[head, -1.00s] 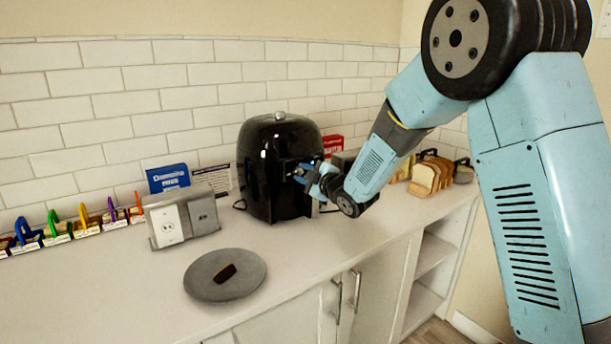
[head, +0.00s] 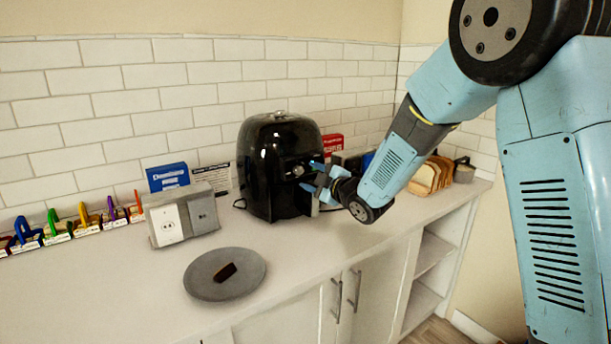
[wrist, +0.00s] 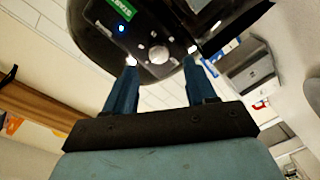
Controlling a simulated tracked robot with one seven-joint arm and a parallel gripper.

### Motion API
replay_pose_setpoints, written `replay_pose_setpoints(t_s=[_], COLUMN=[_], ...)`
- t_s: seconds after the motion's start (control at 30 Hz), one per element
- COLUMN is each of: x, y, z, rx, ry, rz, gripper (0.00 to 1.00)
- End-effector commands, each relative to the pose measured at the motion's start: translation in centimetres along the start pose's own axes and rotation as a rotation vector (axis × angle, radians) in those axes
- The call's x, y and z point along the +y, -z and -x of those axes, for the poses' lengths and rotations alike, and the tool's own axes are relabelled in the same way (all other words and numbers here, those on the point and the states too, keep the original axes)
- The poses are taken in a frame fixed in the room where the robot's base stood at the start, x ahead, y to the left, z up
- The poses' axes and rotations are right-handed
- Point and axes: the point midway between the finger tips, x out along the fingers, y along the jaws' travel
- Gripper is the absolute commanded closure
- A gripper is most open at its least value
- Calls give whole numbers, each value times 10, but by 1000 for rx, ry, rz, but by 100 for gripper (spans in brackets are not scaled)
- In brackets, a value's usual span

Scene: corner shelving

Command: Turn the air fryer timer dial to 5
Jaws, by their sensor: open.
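The black air fryer (head: 262,175) stands upright on the counter against the tiled wall. Its round silver timer dial (head: 298,171) is on the front; the number it points to is too small to read. In the wrist view the dial (wrist: 158,54) shows between and beyond my fingertips. My gripper (head: 309,177) is open and empty, just in front of the fryer's front face. The blue fingers (wrist: 161,61) are spread either side of the dial in the wrist view, apparently clear of it. A green label (wrist: 122,8) and a small blue light (wrist: 121,29) are near the dial.
A grey plate (head: 205,287) with a brown item lies on the counter in front. An outlet box (head: 181,216) and a blue box (head: 168,177) stand left of the fryer. Sliced bread (head: 424,177) and a red box (head: 332,143) are to the right.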

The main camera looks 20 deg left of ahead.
Motion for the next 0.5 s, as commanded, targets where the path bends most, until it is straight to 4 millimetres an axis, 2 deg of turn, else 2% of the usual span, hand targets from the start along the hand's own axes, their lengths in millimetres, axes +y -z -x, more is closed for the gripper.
replay_pose_setpoints(t_s=[0.1,0.3,0.5], x=[1,0,-1], y=[0,0,0], z=[26,63,86], rx=[-1,0,0], ry=[-2,0,0], rz=[-1,-1,0], gripper=[44,44,44])
